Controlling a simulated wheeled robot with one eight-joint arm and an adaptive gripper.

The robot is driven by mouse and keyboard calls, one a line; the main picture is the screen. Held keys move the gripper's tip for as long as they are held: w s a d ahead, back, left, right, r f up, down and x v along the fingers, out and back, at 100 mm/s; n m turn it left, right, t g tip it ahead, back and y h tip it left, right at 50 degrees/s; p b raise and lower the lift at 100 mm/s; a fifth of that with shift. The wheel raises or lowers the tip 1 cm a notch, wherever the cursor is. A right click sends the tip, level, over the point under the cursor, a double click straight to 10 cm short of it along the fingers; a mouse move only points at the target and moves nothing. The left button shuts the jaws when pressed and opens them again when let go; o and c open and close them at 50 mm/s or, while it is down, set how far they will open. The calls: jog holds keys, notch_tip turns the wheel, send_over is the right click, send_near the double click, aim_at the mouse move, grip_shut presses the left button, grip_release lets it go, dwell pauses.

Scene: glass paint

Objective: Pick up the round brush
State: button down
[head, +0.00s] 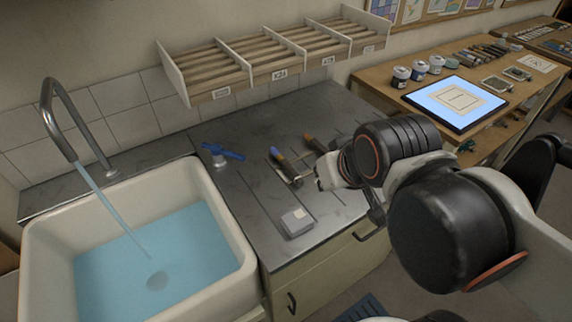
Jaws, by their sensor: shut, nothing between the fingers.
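A brush-like tool (282,161) with a dark, blue and yellow handle lies on the grey counter, left of my gripper. A second tool (314,143) with a brown wooden handle lies just behind, close to my gripper. I cannot tell for sure which of them is the round brush. My gripper (322,181) is low over the counter at the end of my arm, which reaches in from the right. It is shut and holds nothing. Its fingers are small and partly hidden by my wrist, and I cannot tell whether they touch either tool.
A blue tool (222,152) lies at the counter's back left, and a small grey box (296,222) near its front edge. The sink (238,262) with running water is at left. A slatted rack (275,52) hangs above. A table (375,83) with jars stands right.

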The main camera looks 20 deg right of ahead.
jog(key=c, duration=2.3)
grip_release()
jog(key=o, duration=0.9)
jog(key=shift+w+r, duration=0.1)
jog(key=shift+w, duration=0.2)
jog(key=w+n+g, duration=0.1)
jog(key=w, duration=0.7)
jog(key=shift+d+f+p, duration=0.2)
jog(key=shift+f+p, duration=0.1)
jog(key=shift+p, duration=0.15)
jog(key=n+g+y, duration=0.1)
jog(key=n+g, duration=0.1)
send_near(288, 166)
jog(key=b+x, duration=0.2)
jog(key=x, duration=0.1)
jog(key=shift+f, duration=0.4)
jog(key=shift+w+b+x, duration=0.15)
jog(key=shift+b+x, duration=0.5)
jog(key=shift+x, duration=0.6)
jog(key=shift+w+b+x, duration=0.15)
jog(key=shift+b+x, duration=0.5)
jog(key=shift+x, duration=0.65)
jog(key=shift+r, duration=0.15)
jog(key=shift+f+b, duration=0.25)
jog(key=shift+b, duration=0.05)
